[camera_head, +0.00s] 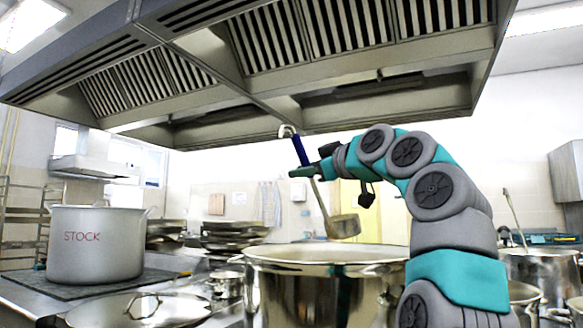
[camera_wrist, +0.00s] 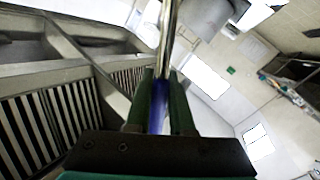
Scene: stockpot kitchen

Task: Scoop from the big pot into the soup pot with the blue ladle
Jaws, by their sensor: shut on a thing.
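My gripper (camera_head: 306,172) is shut on the blue handle of the ladle (camera_head: 299,151). The ladle is tilted, its hooked end up and its steel bowl (camera_head: 343,226) down to the right. The bowl appears over the open shiny steel pot (camera_head: 325,290) in front of me, above its rim. What is inside the bowl and this pot is hidden. In the wrist view the blue handle (camera_wrist: 158,108) runs between the fingers. A large grey pot marked STOCK (camera_head: 95,245) stands at the left. I cannot tell which pot is the soup pot.
A big extractor hood (camera_head: 270,75) hangs overhead, close above the ladle's hooked end. A lid (camera_head: 140,308) lies at the front left. Stacked pans (camera_head: 235,235) stand behind. At the right, another steel pot (camera_head: 545,270) has a ladle handle (camera_head: 514,215) rising beside or from it.

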